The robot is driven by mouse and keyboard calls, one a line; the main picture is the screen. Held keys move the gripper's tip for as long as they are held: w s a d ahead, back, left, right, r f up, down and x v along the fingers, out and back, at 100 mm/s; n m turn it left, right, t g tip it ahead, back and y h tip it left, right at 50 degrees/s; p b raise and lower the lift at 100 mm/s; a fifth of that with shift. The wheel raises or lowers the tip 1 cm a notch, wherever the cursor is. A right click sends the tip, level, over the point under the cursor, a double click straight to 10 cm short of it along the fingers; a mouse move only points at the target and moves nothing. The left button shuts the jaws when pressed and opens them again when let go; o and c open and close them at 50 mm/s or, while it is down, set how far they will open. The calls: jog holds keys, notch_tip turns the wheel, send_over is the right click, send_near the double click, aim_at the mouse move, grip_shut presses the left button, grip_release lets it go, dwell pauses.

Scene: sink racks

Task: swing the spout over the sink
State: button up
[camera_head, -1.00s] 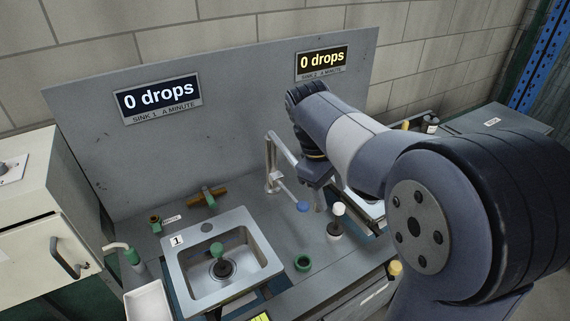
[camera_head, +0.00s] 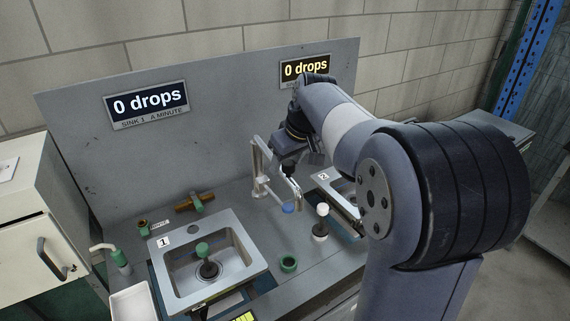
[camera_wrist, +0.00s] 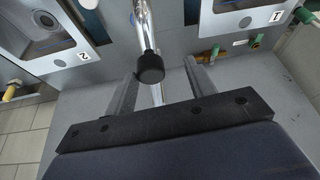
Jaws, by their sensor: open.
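A chrome spout shows in the head view (camera_head: 293,183), above the counter between the two sinks, and in the wrist view (camera_wrist: 143,30). Its dark end (camera_wrist: 149,67) lies between the lines of my two fingers in the wrist view. My gripper (camera_wrist: 162,85) is open, with one finger on each side of the pipe; I cannot tell whether either touches it. In the head view my gripper (camera_head: 290,158) is beside the upright tap post (camera_head: 257,172), its fingers mostly hidden. Sink 1 (camera_head: 172,268) is at left; sink 2 (camera_head: 325,180) is partly hidden by my arm.
A blue knob (camera_head: 288,207) sits low by the tap. A green-topped plunger (camera_head: 205,260) is in sink 1. The back panel (camera_head: 225,120) rises close behind.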

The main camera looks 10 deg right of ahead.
jog(key=shift+x, duration=1.3)
jog(key=shift+a, duration=0.1)
grip_shut()
